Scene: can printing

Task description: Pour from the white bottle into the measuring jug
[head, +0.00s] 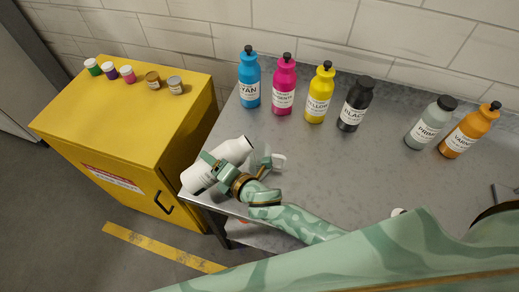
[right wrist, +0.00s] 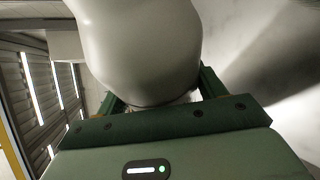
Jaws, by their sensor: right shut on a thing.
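The white bottle (head: 233,150) is held tilted over the left front corner of the grey metal table, with a label with dark print on its lower left part. My right gripper (head: 216,170) is shut around the bottle's body. In the right wrist view the bottle (right wrist: 140,45) fills the upper middle, between the fingers of my right gripper (right wrist: 155,100). Its mouth and any flow cannot be made out. I cannot clearly identify the measuring jug. A small whitish piece (head: 277,161) beside the wrist is unclear. My left gripper is not in view.
On the table (head: 330,165) stand blue (head: 249,80), magenta (head: 284,85), yellow (head: 319,95), black (head: 355,105), grey (head: 430,125) and orange (head: 468,132) bottles along the back. A yellow cabinet (head: 120,120) with several small jars stands left. The table's middle is clear.

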